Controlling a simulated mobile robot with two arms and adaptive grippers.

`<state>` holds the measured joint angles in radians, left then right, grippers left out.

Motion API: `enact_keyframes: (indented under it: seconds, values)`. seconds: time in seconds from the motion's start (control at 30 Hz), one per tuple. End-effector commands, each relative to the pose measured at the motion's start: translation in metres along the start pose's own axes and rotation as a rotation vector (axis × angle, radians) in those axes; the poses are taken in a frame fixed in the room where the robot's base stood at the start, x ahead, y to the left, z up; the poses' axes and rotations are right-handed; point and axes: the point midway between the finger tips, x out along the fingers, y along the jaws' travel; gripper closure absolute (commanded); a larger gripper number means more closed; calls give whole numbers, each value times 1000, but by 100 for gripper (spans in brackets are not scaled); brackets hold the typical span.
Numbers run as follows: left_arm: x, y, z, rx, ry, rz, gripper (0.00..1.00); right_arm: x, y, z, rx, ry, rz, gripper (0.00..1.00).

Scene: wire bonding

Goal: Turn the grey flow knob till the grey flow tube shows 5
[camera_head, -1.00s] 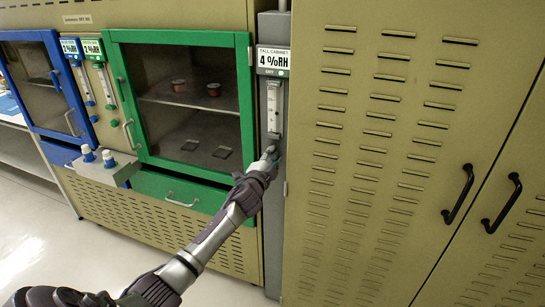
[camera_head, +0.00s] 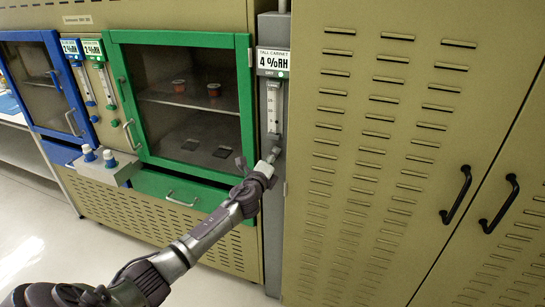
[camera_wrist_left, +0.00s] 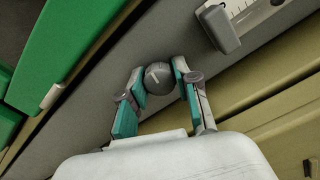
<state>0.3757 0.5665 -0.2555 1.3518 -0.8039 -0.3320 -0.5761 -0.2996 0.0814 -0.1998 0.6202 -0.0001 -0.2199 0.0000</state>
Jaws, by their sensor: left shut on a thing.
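The grey flow tube (camera_head: 273,106) is a narrow upright scale on the grey panel under the "TALL CABINET 4 %RH" sign (camera_head: 273,63). Its reading is too small to tell. In the left wrist view, the grey flow knob (camera_wrist_left: 158,76) is a round ball with a pale line on its face. My left gripper (camera_head: 270,158) is at the panel just below the tube. In the wrist view its teal-padded fingers stand on both sides of the knob, shut on it. The tube's lower end block (camera_wrist_left: 219,30) shows above right. My right gripper is not in view.
A green-framed cabinet (camera_head: 247,100) and a blue-framed one (camera_head: 58,95) stand to the left, with their own flow tubes between them. A tall tan cabinet (camera_head: 350,250) with black handles is at the right. The floor in front is clear.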

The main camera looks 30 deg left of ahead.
Motion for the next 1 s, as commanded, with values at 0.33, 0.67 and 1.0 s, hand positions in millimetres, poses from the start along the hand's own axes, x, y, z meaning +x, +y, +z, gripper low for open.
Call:
enact_keyframes:
  seconds: [0.33,0.67,1.0]
  values:
    - [0,1,-1,147,2,2,100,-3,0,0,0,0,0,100]
    - [0,2,-2,175,3,2,100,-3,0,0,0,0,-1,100]
    - [0,2,-2,173,3,2,52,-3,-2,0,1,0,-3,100]
